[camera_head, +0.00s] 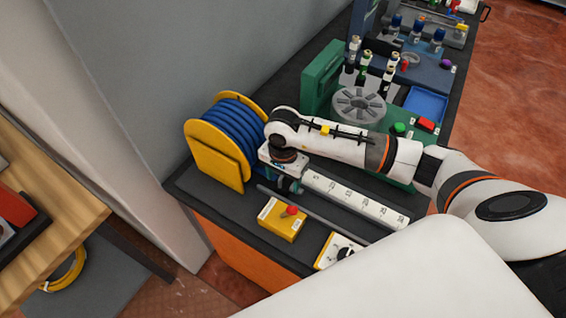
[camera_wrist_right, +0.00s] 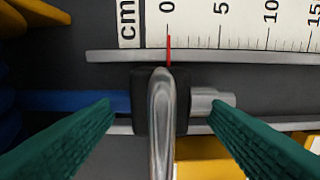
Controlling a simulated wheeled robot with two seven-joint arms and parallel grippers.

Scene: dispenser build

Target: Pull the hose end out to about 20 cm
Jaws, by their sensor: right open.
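The yellow reel (camera_head: 214,160) with wound blue hose (camera_head: 232,128) stands at the bench's left end. In the right wrist view the blue hose (camera_wrist_right: 70,101) runs into a dark block with a silver tip (camera_wrist_right: 212,101), the hose end. A silver upright bar (camera_wrist_right: 161,125) stands in front of the block. A red pointer (camera_wrist_right: 169,50) lies at the 0 mark of the white cm scale (camera_wrist_right: 225,22); the scale (camera_head: 355,200) also shows in the head view. My right gripper (camera_head: 288,186) is open, its green fingers either side of the bar, apart from it. My left gripper is not in view.
A yellow box with a red knob (camera_head: 282,220) and a white-faced box with a black knob (camera_head: 338,252) sit in front of the scale. A green machine with a grey disc (camera_head: 358,106) and several bottles stand behind my right arm. A wooden table (camera_head: 45,230) is at left.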

